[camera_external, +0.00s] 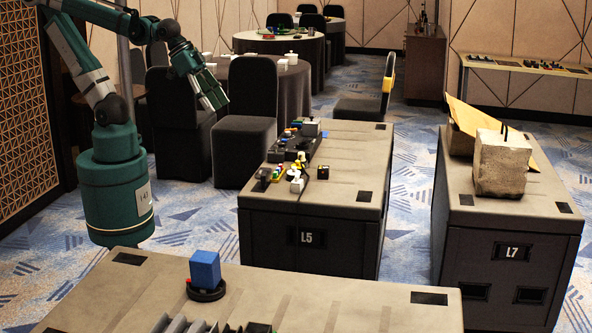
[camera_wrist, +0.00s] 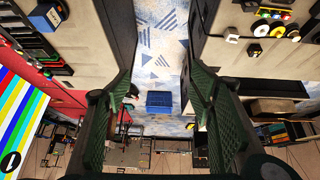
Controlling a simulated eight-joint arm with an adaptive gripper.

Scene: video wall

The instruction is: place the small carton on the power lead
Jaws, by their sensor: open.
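A small blue box (camera_external: 205,269), which looks like the carton, stands upright on the near table. Under it lies a flat black ring (camera_external: 207,293), which looks like the coiled power lead, with a small red part at its left. The box appears to rest on the ring. My gripper (camera_external: 213,98) is raised well behind and above the box, apart from it. In the wrist view my gripper (camera_wrist: 160,85) has its two green fingers spread with nothing held between them. A blue box-like thing (camera_wrist: 159,103) shows beyond the fingers; I cannot tell whether it is the carton.
The near table (camera_external: 330,305) has grey and black pieces at its front edge. Table L5 (camera_external: 345,175) holds several small coloured parts and black devices. Table L7 (camera_external: 540,200) holds a rough stone-like block (camera_external: 500,165) and a yellow sheet. Patterned carpet lies between the tables.

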